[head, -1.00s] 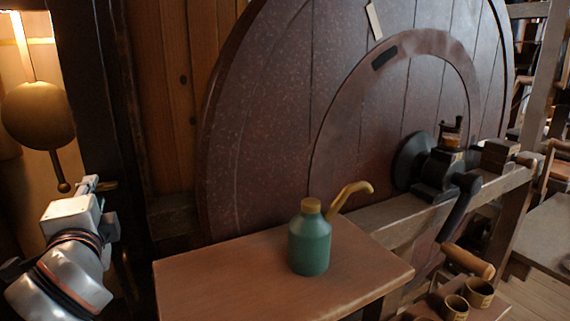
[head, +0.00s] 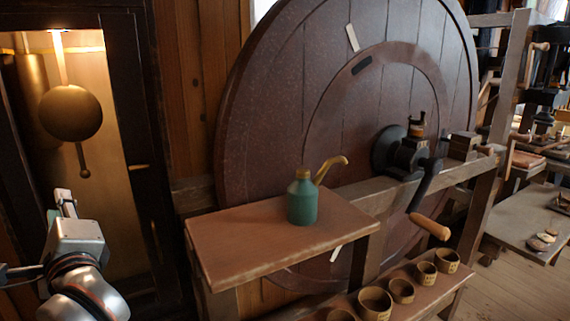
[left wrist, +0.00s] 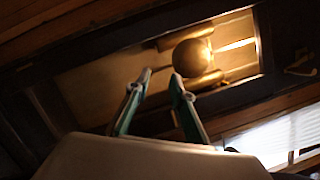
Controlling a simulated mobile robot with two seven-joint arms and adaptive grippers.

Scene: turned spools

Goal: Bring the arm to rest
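My left arm stands at the lower left of the head view, with the left gripper (head: 64,205) at its upper end, in front of the clock case. In the left wrist view my left gripper (left wrist: 160,82) shows two green-sided fingers with their tips apart and nothing between them. Behind the tips is the round brass pendulum bob (left wrist: 193,57), which lies farther off. The bob also hangs in the lit case in the head view (head: 71,111). My right gripper is in neither view.
A green oil can (head: 302,201) with a yellow spout stands on a small wooden table (head: 240,246). Behind it is a large dark wooden wheel (head: 270,110) with a crank handle (head: 430,227). Several wooden cups (head: 375,303) stand on a low shelf at the bottom right.

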